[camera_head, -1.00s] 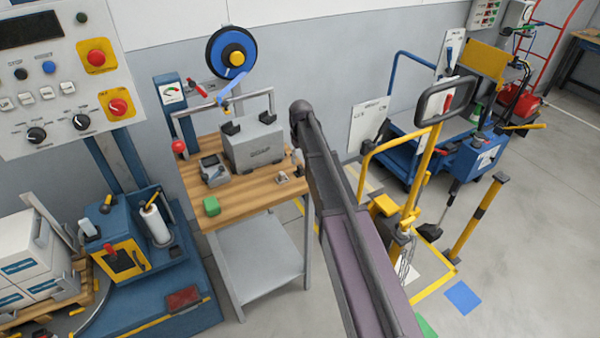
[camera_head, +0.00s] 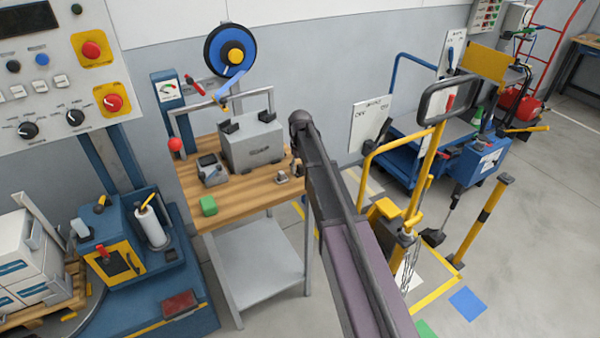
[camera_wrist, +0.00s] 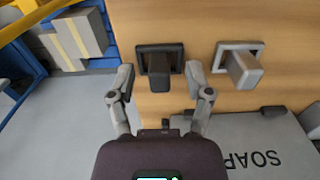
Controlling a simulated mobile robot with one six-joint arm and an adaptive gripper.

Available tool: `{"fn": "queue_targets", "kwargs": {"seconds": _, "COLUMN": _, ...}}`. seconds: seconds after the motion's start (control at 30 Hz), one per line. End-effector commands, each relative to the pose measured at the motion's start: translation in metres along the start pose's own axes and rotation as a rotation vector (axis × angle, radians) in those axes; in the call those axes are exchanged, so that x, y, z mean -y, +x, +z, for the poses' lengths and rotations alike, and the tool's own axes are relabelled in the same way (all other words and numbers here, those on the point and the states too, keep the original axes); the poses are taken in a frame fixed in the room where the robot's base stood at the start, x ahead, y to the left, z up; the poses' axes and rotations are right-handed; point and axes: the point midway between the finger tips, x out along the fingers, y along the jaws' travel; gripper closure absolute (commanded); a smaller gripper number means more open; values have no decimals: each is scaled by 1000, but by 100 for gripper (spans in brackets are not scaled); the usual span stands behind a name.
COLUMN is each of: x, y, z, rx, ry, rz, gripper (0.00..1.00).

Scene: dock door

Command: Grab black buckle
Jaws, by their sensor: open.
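The black buckle (camera_wrist: 158,64), a dark square frame with a thick tongue, is on the wooden tabletop (camera_wrist: 205,20) in the wrist view. My gripper (camera_wrist: 161,82) is open, with one grey finger at each side of the buckle's lower part. I see no clear grip on it, and I cannot tell the height gap. A similar grey buckle (camera_wrist: 240,68) is to its right, beyond the right finger. In the head view the grey buckle (camera_head: 281,177) shows near the table's right edge, while my arm largely hides the gripper and the black buckle.
A grey box (camera_head: 254,145) marked SOAP in the wrist view (camera_wrist: 265,150) stands near the buckles. A small grey device (camera_head: 211,170) and a green block (camera_head: 208,206) are farther left on the table. A blue cart (camera_head: 480,155) and yellow post (camera_head: 483,220) stand to the right.

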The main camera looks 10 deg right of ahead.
Motion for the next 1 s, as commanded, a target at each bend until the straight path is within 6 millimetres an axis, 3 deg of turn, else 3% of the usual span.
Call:
{"fn": "queue_targets", "kwargs": {"seconds": 0.37, "x": 0, "y": 0, "z": 0, "rx": 0, "ry": 0, "rz": 0, "gripper": 34}}
{"fn": "queue_targets", "kwargs": {"seconds": 0.5, "x": 0, "y": 0, "z": 0, "rx": 0, "ry": 0, "rz": 0, "gripper": 76}}
{"fn": "queue_targets", "kwargs": {"seconds": 0.6, "x": 0, "y": 0, "z": 0, "rx": 0, "ry": 0, "rz": 0, "gripper": 100}}
{"fn": "queue_targets", "kwargs": {"seconds": 1.0, "x": 0, "y": -1, "z": 0, "rx": 0, "ry": 1, "rz": 0, "gripper": 100}}
